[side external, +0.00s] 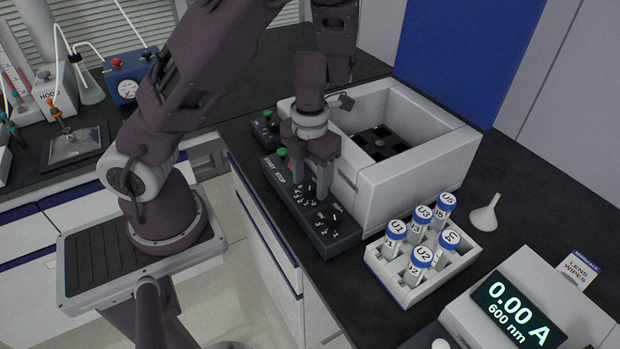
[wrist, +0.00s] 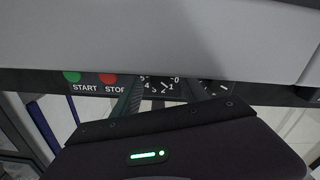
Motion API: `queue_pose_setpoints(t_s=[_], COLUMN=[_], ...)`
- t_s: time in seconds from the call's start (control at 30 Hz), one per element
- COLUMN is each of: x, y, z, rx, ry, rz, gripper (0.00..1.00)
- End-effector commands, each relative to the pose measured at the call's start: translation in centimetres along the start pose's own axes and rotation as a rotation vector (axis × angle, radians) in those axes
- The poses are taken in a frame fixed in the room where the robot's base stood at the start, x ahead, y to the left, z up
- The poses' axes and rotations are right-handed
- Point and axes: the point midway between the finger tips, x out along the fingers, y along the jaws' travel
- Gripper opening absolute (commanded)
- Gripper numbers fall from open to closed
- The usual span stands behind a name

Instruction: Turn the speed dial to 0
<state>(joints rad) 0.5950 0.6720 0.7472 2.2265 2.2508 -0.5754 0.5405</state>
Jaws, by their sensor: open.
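The speed dial (wrist: 160,86) is a dark knob on the black control panel (side external: 340,241), with the numbers 0 to 5 around it in the wrist view. My gripper (side external: 311,190) points down over the panel in the side view. Its two fingers are apart, one on each side of the speed dial. In the wrist view my gripper (wrist: 160,84) also straddles the dial, with nothing visibly held. I cannot tell whether the fingers touch the knob. The fingers partly hide it, and its exact setting is not clear.
A green START button (wrist: 72,77) and red STOP button (wrist: 108,79) sit left of the dial. A second dial (side external: 335,216) is on the same panel. The white open box (side external: 400,199) rises directly behind. A rack of capped tubes (side external: 385,270) stands to the right.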

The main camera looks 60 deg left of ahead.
Motion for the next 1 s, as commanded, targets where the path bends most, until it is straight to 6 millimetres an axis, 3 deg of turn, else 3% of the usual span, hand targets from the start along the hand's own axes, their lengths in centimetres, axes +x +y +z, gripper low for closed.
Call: queue_pose_setpoints(t_s=[0.4, 0.77, 0.93, 1.0], x=[-6.7, -7.3, -11.8, -12.0], y=[-0.1, 0.0, -0.2, 0.2], z=[0.0, 0.0, 0.1, -0.2], rx=[0.003, 0.002, 0.008, -0.115], ry=[-0.003, -0.002, -0.007, -0.002], rz=[-0.002, -0.001, -0.007, -0.026], gripper=[0.51, 0.51, 0.51, 0.51])
